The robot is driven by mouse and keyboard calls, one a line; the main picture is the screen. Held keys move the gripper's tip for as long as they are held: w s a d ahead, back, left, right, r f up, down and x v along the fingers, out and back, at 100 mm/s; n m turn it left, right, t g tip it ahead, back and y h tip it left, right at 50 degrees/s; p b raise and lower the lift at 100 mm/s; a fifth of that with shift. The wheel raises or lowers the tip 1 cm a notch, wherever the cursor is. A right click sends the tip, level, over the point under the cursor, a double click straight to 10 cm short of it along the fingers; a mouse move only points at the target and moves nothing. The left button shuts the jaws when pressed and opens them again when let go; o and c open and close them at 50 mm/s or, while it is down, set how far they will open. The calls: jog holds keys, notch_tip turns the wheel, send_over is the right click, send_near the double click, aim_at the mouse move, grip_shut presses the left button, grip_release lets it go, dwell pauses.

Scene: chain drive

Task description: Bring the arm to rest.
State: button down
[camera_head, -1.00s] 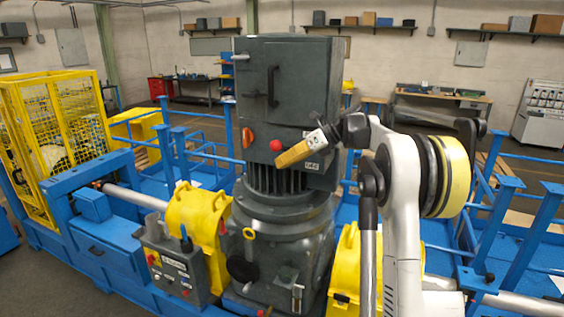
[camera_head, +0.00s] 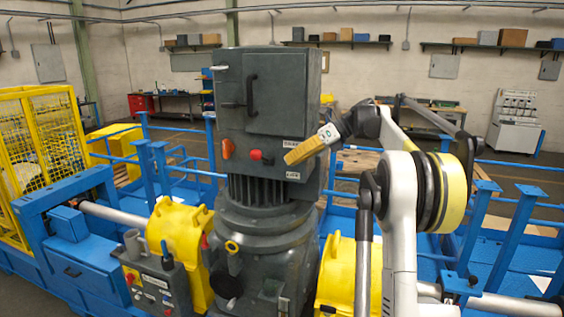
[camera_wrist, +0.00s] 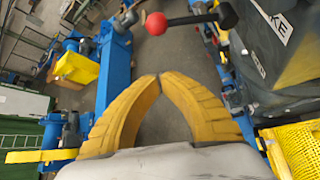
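My gripper (camera_head: 288,160) hangs in front of the dark grey machine cabinet (camera_head: 235,105), just right of a red-balled lever. In the wrist view its two yellow fingers (camera_wrist: 160,77) meet at the tips with nothing between them. The lever's red ball (camera_head: 256,155) and dark hub sit on the cabinet's lower face. In the wrist view the red ball (camera_wrist: 156,23) and its black arm lie beyond the fingertips, apart from them. My arm reaches in from the right, bent at the elbow.
An orange handle (camera_head: 228,148) is left of the lever. Below are a grey control box (camera_head: 155,283) and yellow covers (camera_head: 178,238). Blue rails (camera_head: 160,180) flank the machine, and a yellow mesh cage (camera_head: 40,140) stands left. Open floor lies behind.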

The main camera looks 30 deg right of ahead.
jog(key=s+a+f+n+g+h+b, duration=0.1)
jog(key=s+a+f+n+h+b, duration=0.15)
jog(key=a+f+n+b, duration=0.3)
jog(key=s+a+f+n+h+b, duration=0.1)
jog(key=s+a+f+n+b, duration=0.25)
jog(key=a+f+b, duration=0.35)
jog(key=s+a+f+n+g+h+b, duration=0.1)
jog(key=s+a+f+n+b, duration=0.3)
jog(key=a, duration=0.3)
jog(key=s+a+f+n+t+h+b, duration=0.1)
jog(key=s+a+f+n+b, duration=0.2)
jog(key=f, duration=0.7)
jog(key=s+a+f+n+h+b, duration=0.2)
jog(key=s+a+f+n+b, duration=0.1)
jog(key=s+f+n+b, duration=0.4)
jog(key=s+a+f+n+t+h+b, duration=0.1)
jog(key=s+f+n+b, duration=0.4)
jog(key=s+f, duration=0.5)
notch_tip(320, 180, down, 5)
jog(key=a+n+h, duration=0.1)
jog(key=a+n, duration=0.1)
jog(key=shift+n+t, duration=0.3)
jog(key=shift+n, duration=0.1)
jog(key=shift+s+r, duration=0.1)
